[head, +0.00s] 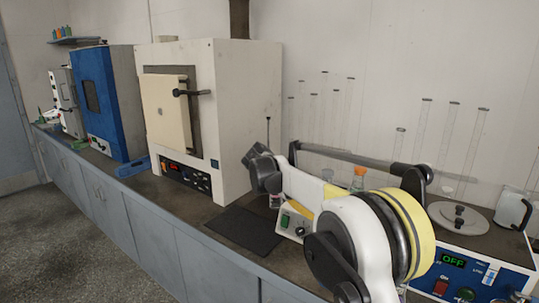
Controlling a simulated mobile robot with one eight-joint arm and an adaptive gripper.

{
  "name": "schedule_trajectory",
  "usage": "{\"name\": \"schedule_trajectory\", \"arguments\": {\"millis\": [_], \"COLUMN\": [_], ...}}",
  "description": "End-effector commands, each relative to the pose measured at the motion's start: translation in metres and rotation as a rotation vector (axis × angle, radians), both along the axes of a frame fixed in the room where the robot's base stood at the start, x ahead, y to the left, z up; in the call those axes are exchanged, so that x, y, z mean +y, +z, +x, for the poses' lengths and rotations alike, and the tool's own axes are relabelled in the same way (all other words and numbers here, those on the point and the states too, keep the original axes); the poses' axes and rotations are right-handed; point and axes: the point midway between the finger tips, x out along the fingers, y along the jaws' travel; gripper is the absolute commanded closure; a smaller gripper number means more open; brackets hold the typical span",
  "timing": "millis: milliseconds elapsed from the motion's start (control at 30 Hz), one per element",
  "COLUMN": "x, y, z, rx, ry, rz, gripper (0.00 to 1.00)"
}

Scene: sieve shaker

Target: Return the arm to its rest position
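My arm crosses the right half of the head view, white with a yellow band and dark joints. It is folded above the bench, in front of the instruments. A dark part at its far left end, near the furnace's right side, may be my gripper (257,163). Its fingers cannot be made out clearly, so I cannot tell whether it is open or shut. No held object is visible there. The arm hides part of the bench and the things behind it.
A white furnace (228,120) and a blue oven (122,90) stand along the bench. A black mat (243,230) lies before the furnace. At the right is a blue-fronted device (478,268) reading OFF. Tall glass cylinders (328,110) stand at the back. The floor at left is clear.

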Motion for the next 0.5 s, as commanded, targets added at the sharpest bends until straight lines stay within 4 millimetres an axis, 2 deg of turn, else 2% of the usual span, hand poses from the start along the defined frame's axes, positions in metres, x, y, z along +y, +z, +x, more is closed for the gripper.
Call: {"name": "schedule_trajectory", "arguments": {"millis": [33,200,367,500], "x": [-0.01,-0.034,-0.048,-0.054], "y": [0.013,0.042,0.056,0.055], "z": [-0.016,-0.072,-0.137,-0.199], "rx": [-0.01,-0.064,-0.13,-0.201], "ry": [0.005,0.025,0.034,0.033], "rz": [0.043,0.203,0.354,0.482], "gripper": [0.49,0.49,0.49,0.49]}}
